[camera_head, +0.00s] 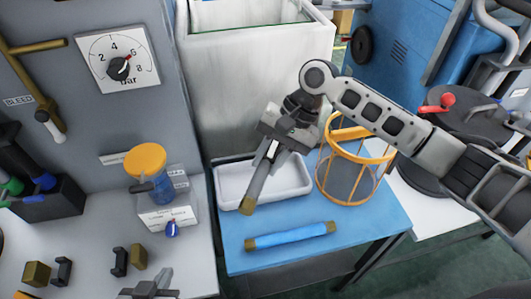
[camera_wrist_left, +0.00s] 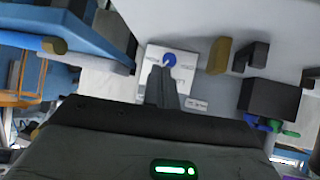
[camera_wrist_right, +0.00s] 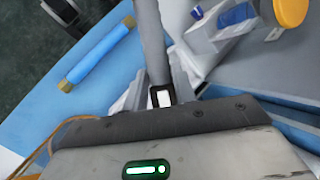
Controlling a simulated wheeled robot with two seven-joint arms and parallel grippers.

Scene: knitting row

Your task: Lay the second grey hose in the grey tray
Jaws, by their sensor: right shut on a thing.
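My right gripper (camera_head: 277,140) is shut on a grey hose (camera_head: 261,178) with a brass end. The hose hangs tilted above the light grey tray (camera_head: 296,188), its lower end in front of the tray's near left corner in the head view. The hose also shows between the fingers in the right wrist view (camera_wrist_right: 150,35). The visible part of the tray floor looks bare; the hose and gripper hide some of it. My left gripper (camera_head: 148,285) is low at the bottom edge of the head view; its fingers look closed together with nothing between them in the left wrist view (camera_wrist_left: 162,88).
A blue hose (camera_head: 290,236) with brass ends lies on the blue table (camera_head: 350,225) in front of the tray. A yellow wire basket (camera_head: 347,190) stands right of the tray, close to my right arm. A yellow-lidded jar (camera_head: 146,160) and small clips (camera_head: 120,262) occupy the left bench.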

